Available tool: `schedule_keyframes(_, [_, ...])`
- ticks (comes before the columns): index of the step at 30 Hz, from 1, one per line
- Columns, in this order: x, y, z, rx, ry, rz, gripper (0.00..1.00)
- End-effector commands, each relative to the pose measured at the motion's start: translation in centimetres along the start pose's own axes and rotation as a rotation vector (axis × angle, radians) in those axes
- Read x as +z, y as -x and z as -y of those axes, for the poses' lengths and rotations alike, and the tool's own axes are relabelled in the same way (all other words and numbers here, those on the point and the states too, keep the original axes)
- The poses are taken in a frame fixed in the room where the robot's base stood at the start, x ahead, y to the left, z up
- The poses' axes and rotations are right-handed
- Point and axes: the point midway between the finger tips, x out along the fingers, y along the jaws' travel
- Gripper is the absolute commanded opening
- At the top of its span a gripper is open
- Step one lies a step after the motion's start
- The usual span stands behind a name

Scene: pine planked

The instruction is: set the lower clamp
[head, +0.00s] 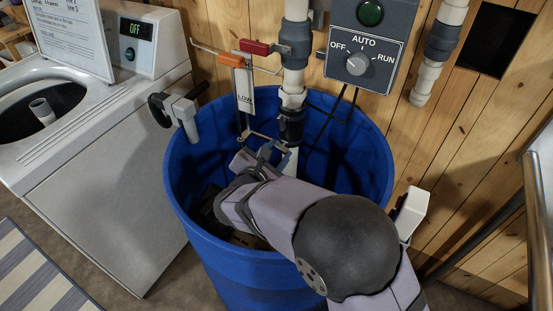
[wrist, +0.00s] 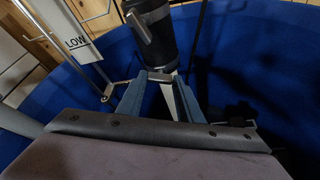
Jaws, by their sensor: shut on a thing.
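My gripper (head: 270,150) reaches down into the blue barrel, just in front of the dark pipe coupling. In the wrist view its two blue-grey fingers (wrist: 160,78) are closed on the end of a small metal arm (wrist: 122,83). This arm runs left to a thin upright rod (wrist: 97,62) and seems to be part of the lower clamp (wrist: 105,95). A white tag marked LOW (head: 244,91) hangs beside the rod, under an orange piece (head: 231,60). The clamp's exact shape and its grip on the rod are hard to make out.
The blue barrel (head: 180,195) surrounds my gripper. A white pipe with a dark coupling (head: 291,125) stands just behind the fingers. A red-handled valve (head: 255,47) and a control box (head: 365,50) are above. A washer (head: 110,170) stands left. Open space inside the barrel lies right.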

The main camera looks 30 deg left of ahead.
Motion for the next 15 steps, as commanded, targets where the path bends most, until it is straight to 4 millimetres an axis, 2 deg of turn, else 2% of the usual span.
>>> schedule_keyframes(2, [-0.73, -0.32, 0.45, 0.018, -0.043, 0.001, 0.10])
schedule_keyframes(15, [-0.90, -0.35, 0.86, 0.118, -0.282, 0.001, 0.10])
